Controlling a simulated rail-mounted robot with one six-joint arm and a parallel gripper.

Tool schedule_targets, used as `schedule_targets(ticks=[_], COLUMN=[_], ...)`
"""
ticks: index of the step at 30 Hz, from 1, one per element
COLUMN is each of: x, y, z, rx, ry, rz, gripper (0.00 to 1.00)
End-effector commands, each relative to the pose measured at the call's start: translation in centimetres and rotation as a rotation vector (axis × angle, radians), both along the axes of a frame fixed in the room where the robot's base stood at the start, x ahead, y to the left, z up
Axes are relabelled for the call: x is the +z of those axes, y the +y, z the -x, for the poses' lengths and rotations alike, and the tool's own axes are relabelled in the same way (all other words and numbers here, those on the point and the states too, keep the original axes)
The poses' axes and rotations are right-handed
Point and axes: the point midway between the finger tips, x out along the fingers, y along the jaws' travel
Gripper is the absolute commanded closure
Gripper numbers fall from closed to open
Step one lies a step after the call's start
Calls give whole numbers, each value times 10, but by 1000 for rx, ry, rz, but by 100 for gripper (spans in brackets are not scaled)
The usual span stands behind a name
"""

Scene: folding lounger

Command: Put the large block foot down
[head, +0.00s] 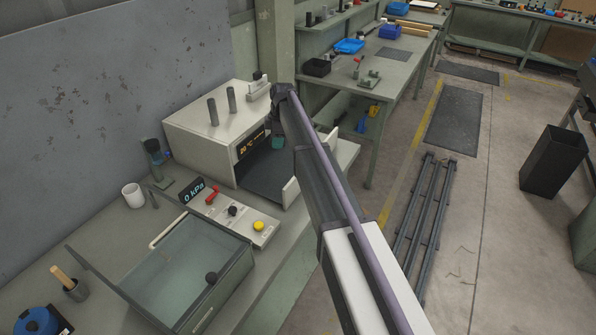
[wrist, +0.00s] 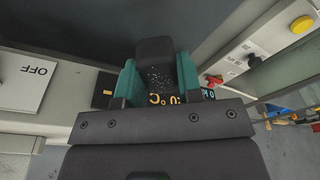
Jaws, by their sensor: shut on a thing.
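My gripper (wrist: 156,80) has teal fingers, one on each side of a dark, speckled block (wrist: 154,62), and is shut on it. The block looks like the large block foot. In the head view my gripper (head: 279,142) hangs at the open front of the cream oven-like box (head: 205,128), above its dark floor or lowered door (head: 262,170). I cannot make out the held block clearly in the head view. In the wrist view a dark flat surface lies beyond the block, and I cannot tell whether the block touches it.
A control panel (head: 235,216) with a red valve, a black knob and a yellow button stands in front of the box. A clear-lidded chamber (head: 190,270) is at the lower left. A white cup (head: 132,195) and a pressure display (head: 192,191) stand nearby.

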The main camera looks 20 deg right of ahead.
Motion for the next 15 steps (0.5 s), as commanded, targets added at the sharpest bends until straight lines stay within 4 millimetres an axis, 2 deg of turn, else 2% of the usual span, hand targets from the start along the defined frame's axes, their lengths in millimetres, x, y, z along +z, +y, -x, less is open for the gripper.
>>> schedule_targets(ticks=[1, 2, 8, 10, 15], x=[-17, -21, -23, -31, -75], y=[0, 0, 0, 0, 0], z=[-4, -6, -9, -9, -9], rx=[30, 52, 142, 142, 140], ry=[0, 0, -1, -1, -2], rz=[0, 0, -2, -2, -2], gripper=[89, 89, 89, 89, 89])
